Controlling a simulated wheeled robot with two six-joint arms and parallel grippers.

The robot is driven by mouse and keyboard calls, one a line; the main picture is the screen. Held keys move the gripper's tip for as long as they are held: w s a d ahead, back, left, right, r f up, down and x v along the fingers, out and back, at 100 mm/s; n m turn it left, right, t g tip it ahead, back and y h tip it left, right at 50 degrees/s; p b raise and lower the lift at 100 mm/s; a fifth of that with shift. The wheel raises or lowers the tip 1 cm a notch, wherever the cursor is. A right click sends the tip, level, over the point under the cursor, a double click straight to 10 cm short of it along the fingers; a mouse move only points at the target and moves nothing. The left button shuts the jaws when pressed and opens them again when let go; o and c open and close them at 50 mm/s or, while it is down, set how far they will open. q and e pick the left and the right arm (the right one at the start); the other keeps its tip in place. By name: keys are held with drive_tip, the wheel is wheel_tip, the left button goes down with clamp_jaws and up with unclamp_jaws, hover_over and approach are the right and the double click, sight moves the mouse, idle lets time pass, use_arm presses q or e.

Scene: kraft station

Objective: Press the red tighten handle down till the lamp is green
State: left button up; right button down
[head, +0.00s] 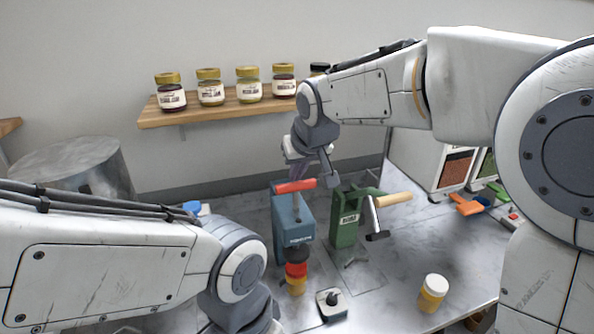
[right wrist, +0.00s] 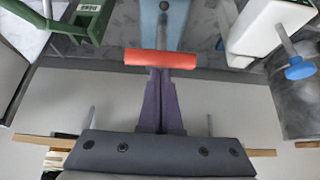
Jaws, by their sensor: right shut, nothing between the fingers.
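The red handle (head: 296,186) is a horizontal bar on a lever at the top of the blue machine (head: 301,222). In the right wrist view the red handle (right wrist: 162,58) lies right at my right fingertips (right wrist: 160,70), which are together with nothing between them. In the head view my right gripper (head: 305,170) is just above and behind the handle; I cannot tell if it touches. Below the machine's black head is a jar with a red lid (head: 297,270) and yellow contents. I cannot make out a lit green lamp. My left gripper is out of view.
A green machine (head: 350,220) with a wooden-handled crank stands right of the blue one. A small white box (head: 332,303) with a black knob and a white-lidded jar (head: 432,292) stand in front. A wooden shelf (head: 195,113) holds several jars behind.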

sight(297, 201)
drive_tip(key=shift+f, duration=0.1)
wheel_tip(297, 201, down, 6)
drive_tip(key=b, duration=0.5)
drive_tip(key=shift+f, duration=0.15)
drive_tip(key=shift+s+f+b, duration=0.1)
drive_tip(key=shift+f+b, duration=0.25)
drive_tip(key=shift+b, duration=0.25)
drive_tip(key=shift+s+d+f, duration=0.1)
drive_tip(key=shift+s+f, duration=0.05)
drive_tip(key=shift+f, duration=0.15)
idle(1.7)
idle(0.4)
drive_tip(key=r+p, duration=0.2)
drive_tip(key=r, duration=0.1)
drive_tip(key=w+r+p, duration=0.1)
drive_tip(key=r, duration=0.1)
drive_tip(key=shift+a+r+p, duration=0.1)
drive_tip(key=shift+a+p, duration=0.2)
drive_tip(key=shift+p, duration=0.1)
drive_tip(key=b+v, duration=0.2)
drive_tip(key=v, duration=0.8)
drive_tip(key=shift+r, duration=0.45)
